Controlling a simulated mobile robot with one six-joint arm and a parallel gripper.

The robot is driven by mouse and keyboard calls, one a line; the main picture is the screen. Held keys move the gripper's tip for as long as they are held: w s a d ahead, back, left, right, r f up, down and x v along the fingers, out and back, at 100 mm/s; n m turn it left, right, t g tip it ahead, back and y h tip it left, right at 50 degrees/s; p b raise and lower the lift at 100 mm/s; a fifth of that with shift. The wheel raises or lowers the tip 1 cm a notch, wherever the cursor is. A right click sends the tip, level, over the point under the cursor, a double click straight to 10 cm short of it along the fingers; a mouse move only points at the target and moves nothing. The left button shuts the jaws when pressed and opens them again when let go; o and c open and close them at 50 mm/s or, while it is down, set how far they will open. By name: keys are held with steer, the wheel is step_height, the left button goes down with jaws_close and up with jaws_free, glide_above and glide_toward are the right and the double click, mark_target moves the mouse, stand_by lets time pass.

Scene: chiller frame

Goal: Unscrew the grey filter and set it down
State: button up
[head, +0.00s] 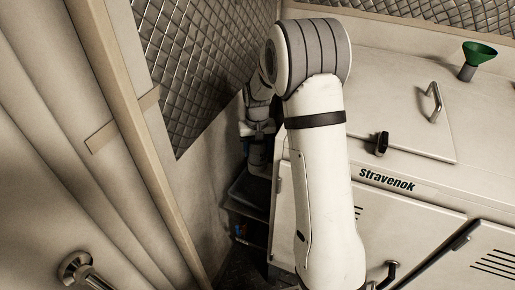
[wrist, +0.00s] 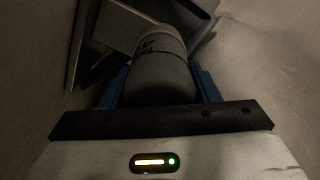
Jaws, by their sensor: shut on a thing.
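The grey filter (wrist: 160,78) is a cylinder in the middle of the wrist view. Its far end is lighter and carries dark print too dim to read. My gripper (wrist: 162,88) is shut on the filter, with one blue finger along each side. In the head view my gripper (head: 258,130) is small and partly shaded in the narrow gap left of the cabinet. The far end of the filter meets dark shapes, and I cannot tell whether it is still attached there.
The white Stravenok cabinet (head: 420,190) stands to the right, with handles and a dark knob (head: 382,144). A green funnel (head: 479,55) is on top. A dark tray or ledge (head: 247,205) lies low in the gap. A quilted metal wall (head: 190,75) and tan post (head: 125,110) bound the left.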

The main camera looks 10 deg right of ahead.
steer(key=n, duration=0.4)
steer(key=shift+a, duration=0.1)
steer(key=o, duration=0.7)
steer(key=shift+n, duration=0.4)
steer(key=o, duration=0.5)
